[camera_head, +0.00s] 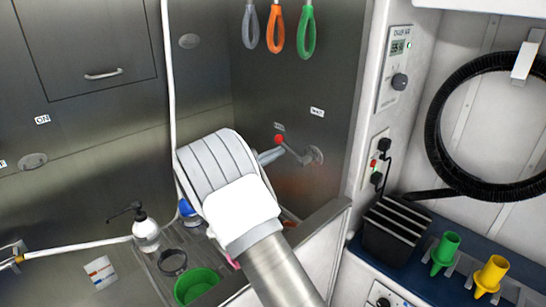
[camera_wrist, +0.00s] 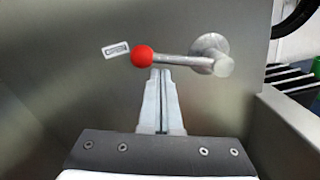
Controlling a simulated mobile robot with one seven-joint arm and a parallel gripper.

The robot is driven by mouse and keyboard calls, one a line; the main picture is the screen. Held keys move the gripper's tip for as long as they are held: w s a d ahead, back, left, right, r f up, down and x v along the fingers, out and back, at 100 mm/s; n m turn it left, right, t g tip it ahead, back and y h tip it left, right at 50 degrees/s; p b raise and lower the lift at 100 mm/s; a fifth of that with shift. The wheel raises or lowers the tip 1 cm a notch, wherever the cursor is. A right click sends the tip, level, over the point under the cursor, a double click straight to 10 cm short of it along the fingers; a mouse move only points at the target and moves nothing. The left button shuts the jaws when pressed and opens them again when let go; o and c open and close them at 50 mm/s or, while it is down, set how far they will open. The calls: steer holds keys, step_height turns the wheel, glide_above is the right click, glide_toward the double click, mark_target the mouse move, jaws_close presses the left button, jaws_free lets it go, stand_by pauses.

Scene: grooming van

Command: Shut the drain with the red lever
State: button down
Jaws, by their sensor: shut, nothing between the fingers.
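The red lever has a red ball knob (camera_head: 279,139) and a grey metal arm on the steel tub wall. In the wrist view the knob (camera_wrist: 142,56) is at the left, and the lever's arm (camera_wrist: 180,61) runs nearly level to a round wall mount (camera_wrist: 212,46) at the right. My gripper (camera_head: 268,156) is shut and empty in front of the lever. In the wrist view its fingertips (camera_wrist: 161,73) are just below the lever's arm, close to the knob; I cannot tell whether they touch. The drain itself is not recognisable in view.
A small white label (camera_wrist: 116,49) is on the wall left of the knob. Grooming loops (camera_head: 275,30) hang above. A pump bottle (camera_head: 145,230) and a green bowl (camera_head: 196,284) stand in the tub. The tub's side edge (camera_head: 310,225) runs right of my arm.

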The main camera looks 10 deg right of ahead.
steer(key=shift+r+m+b, duration=0.4)
steer(key=shift+m+b, duration=0.2)
steer(key=shift+m, duration=0.1)
steer(key=shift+s+d+r+m+b, duration=0.1)
steer(key=shift+r+m+b, duration=0.2)
steer(key=shift+m+b, duration=0.25)
steer(key=shift+s+d+r+m+b, duration=0.1)
steer(key=shift+r+m+b, duration=0.15)
steer(key=shift+m+b, duration=0.3)
steer(key=s+d+r+m+g+b, duration=0.1)
steer(key=s+d+r+m+b, duration=0.2)
steer(key=m+b, duration=0.8)
step_height(320, 180, up, 2)
steer(key=s+b, duration=0.1)
steer(key=b, duration=0.2)
steer(key=shift+s, duration=0.3)
steer(key=shift+r, duration=0.1)
steer(key=p+v, duration=0.2)
steer(key=v, duration=1.5)
steer(key=shift+s+p, duration=0.2)
steer(key=shift+p, duration=0.2)
steer(key=shift+a+r, duration=0.15)
